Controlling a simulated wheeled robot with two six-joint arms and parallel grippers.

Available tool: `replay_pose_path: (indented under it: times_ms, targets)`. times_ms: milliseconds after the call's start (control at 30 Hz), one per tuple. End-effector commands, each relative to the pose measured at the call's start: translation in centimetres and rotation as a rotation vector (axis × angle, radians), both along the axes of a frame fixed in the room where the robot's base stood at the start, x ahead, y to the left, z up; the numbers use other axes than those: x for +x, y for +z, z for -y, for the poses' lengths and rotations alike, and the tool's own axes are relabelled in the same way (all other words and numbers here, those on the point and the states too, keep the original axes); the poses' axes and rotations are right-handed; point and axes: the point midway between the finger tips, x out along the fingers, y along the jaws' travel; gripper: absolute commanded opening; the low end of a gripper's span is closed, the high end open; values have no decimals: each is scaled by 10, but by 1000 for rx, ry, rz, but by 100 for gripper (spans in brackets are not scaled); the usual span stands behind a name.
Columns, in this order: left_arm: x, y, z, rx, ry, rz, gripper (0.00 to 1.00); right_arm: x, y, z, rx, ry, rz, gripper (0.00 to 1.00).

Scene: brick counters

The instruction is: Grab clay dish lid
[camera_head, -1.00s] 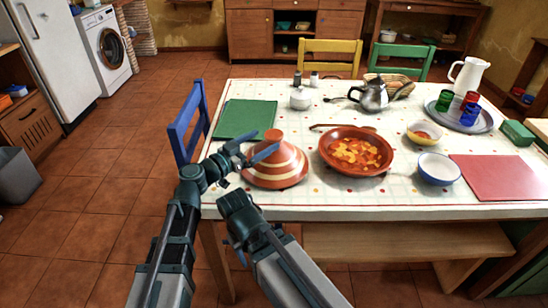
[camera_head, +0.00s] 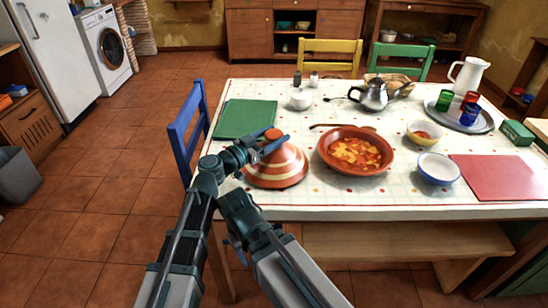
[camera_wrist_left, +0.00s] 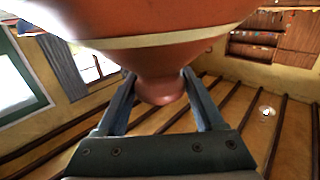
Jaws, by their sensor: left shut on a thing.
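The clay dish lid (camera_head: 282,168) is a terracotta cone with cream stripes and a knob on top. It stands on the table's near left part, beside the round clay dish (camera_head: 328,158) of orange and red food. My left gripper (camera_head: 273,142) is at the top of the lid, with its fingers on either side of the knob and shut on it. In the left wrist view the lid's knob (camera_wrist_left: 160,88) sits between both fingers, and the lid's striped body (camera_wrist_left: 160,30) fills the top.
The white patterned table (camera_head: 330,198) also carries a green mat (camera_head: 245,118), a red mat (camera_head: 497,178), a white and blue bowl (camera_head: 438,168), a yellow bowl (camera_head: 423,134), a metal teapot (camera_head: 373,95) and a tray of coloured glasses (camera_head: 485,125). A blue chair (camera_head: 186,130) stands at the left edge.

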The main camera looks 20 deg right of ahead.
Motion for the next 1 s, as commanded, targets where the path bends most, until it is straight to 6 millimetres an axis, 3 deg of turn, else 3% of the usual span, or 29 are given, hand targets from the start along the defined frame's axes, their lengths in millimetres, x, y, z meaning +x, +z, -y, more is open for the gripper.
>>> replay_pose_path:
  times_ms: [33, 200, 667, 1000]
  targets:
    - [0, 0, 0, 0, 0, 0, 26, 0, 0, 0, 0, 0, 0, 50]
    - [0, 0, 0, 0, 0, 0, 0, 0, 0, 0, 0, 0, 0, 50]
    - [0, 2, 0, -1, 0, 0, 0, 0, 2, 0, 0, 0, 0, 50]
    - [0, 30, 0, -1, 0, 0, 0, 0, 30, 0, 0, 0, 0, 50]
